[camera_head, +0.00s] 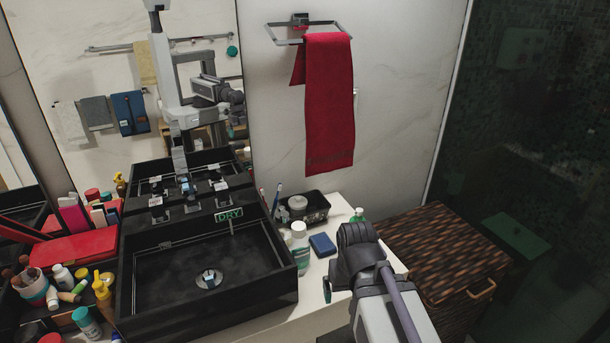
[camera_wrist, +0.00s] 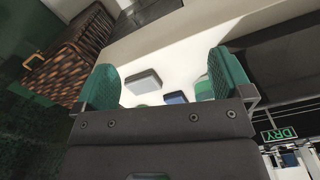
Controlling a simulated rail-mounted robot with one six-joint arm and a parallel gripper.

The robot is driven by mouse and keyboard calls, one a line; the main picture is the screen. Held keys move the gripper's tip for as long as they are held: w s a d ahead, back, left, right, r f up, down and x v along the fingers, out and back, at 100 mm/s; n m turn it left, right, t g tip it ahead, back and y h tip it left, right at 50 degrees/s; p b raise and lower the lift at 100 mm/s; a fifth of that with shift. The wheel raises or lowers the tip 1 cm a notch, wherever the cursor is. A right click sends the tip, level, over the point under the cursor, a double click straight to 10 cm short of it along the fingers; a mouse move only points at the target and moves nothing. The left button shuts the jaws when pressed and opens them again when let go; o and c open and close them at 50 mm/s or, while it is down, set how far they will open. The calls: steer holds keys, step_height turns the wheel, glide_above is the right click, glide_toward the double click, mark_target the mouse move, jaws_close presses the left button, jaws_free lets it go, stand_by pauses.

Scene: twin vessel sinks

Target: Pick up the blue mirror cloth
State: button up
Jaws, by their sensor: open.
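The blue mirror cloth (camera_head: 322,244) looks like a small folded dark-blue square. It lies flat on the white counter (camera_head: 345,215), right of the black sink and just right of a clear bottle. My gripper (camera_wrist: 166,85) is open, with its green fingers apart over the white counter in the wrist view. A blue patch (camera_wrist: 176,98) shows between the fingers, partly hidden by the gripper body; it may be the cloth. A pale grey block (camera_wrist: 143,80) also shows between the fingers; I cannot tell what it is.
The clear bottle (camera_head: 299,245) stands close beside the cloth. The black sink (camera_head: 205,310) rises at left; a wicker basket (camera_head: 445,250) stands right. A red towel (camera_head: 329,110) hangs above.

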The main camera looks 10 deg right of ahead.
steer(key=shift+f, duration=0.15)
steer(key=n+t+y+b, duration=0.1)
steer(key=n+t+b, duration=0.25)
steer(key=b, duration=0.25)
glide_toward(323, 242)
steer(key=shift+t, duration=0.35)
steer(key=b+x, duration=0.4)
steer(key=b, duration=0.1)
steer(key=shift+s+f, duration=0.3)
steer(key=shift+f, duration=0.1)
steer(key=b+x, duration=0.5)
steer(key=shift+w, duration=0.15)
steer(key=shift+r+p, duration=0.25)
steer(key=shift+p, duration=0.05)
steer(key=shift+f, duration=0.2)
